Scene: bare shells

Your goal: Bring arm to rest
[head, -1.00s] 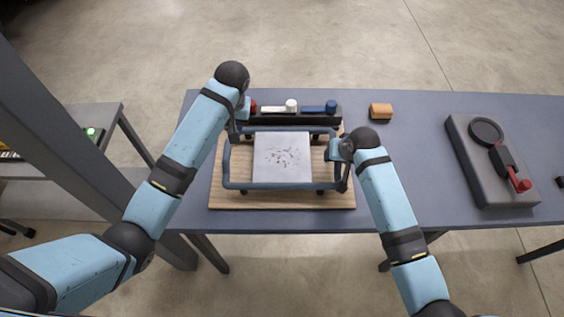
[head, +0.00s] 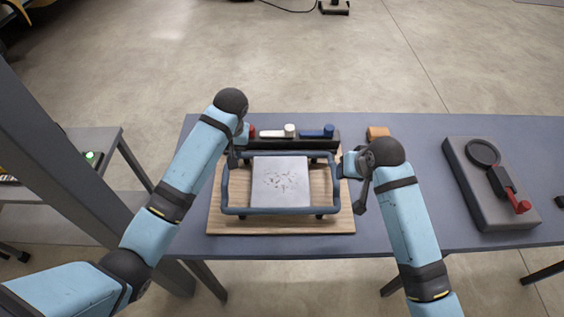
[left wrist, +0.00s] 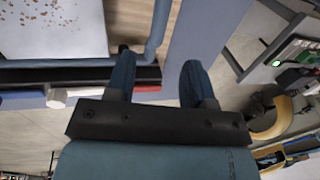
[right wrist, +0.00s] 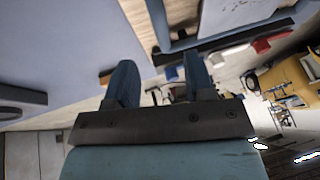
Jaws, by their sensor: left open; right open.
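My left gripper (head: 234,158) is open beside the upper left corner of a blue tubular frame (head: 290,211). In the left wrist view the gripper (left wrist: 158,80) has nothing clamped, and the frame's corner lies just beyond its fingers. My right gripper (head: 360,184) is open and empty, just right of the frame's right side with a gap between. In the right wrist view its fingers (right wrist: 160,80) stand apart over the table. The frame surrounds a pale speckled plate (head: 280,182) above a wooden board (head: 240,227).
A dark rack with red, white and blue handled pieces (head: 290,132) stands behind the frame. An orange-brown block (head: 378,133) lies behind my right gripper. A grey fixture with a red knob (head: 470,190) sits at the right of the blue-grey table (head: 420,125). A post (head: 75,160) stands at left.

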